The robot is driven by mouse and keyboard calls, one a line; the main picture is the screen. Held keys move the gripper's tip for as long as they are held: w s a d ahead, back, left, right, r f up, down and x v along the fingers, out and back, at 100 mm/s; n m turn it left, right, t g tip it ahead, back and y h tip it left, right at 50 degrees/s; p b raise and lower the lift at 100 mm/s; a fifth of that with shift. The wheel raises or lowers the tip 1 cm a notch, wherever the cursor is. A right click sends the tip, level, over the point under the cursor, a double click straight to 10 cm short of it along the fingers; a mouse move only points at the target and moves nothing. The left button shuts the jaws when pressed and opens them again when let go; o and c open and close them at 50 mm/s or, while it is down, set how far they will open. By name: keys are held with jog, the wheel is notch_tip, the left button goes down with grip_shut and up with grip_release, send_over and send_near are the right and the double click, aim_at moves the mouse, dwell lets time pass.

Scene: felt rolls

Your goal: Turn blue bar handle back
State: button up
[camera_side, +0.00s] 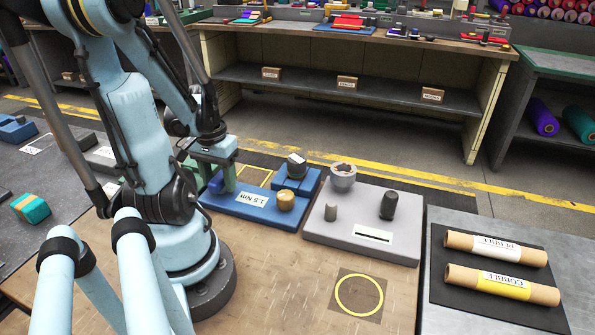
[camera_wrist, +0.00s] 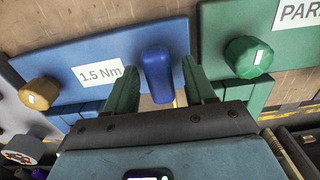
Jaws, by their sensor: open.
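The blue bar handle (camera_wrist: 157,73) shows in the wrist view as a rounded upright bar at the right end of the blue plate (camera_wrist: 72,66). A white label (camera_wrist: 98,74) reading 1.5 Nm lies beside it. My gripper (camera_wrist: 160,66) is open, with one green finger on each side of the handle; I cannot tell whether either finger touches it. In the side view my gripper (camera_side: 222,182) is low over the left end of the blue plate (camera_side: 235,214), and the handle is hidden behind it.
An ochre knob (camera_side: 286,200) stands on the blue plate. A green knob (camera_wrist: 248,57) on a green plate is close on the right in the wrist view. A grey plate (camera_side: 345,235) with several knobs stands right of the blue one. Two labelled rolls (camera_side: 500,283) lie further right.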

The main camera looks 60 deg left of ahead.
jog(key=c, duration=1)
jog(key=shift+o, duration=0.2)
jog(key=shift+n, duration=0.4)
jog(key=n, duration=0.3)
jog(key=shift+n, duration=0.4)
jog(key=n, duration=0.4)
jog(key=shift+n, duration=0.3)
jog(key=n, duration=0.4)
jog(key=shift+n, duration=2.1)
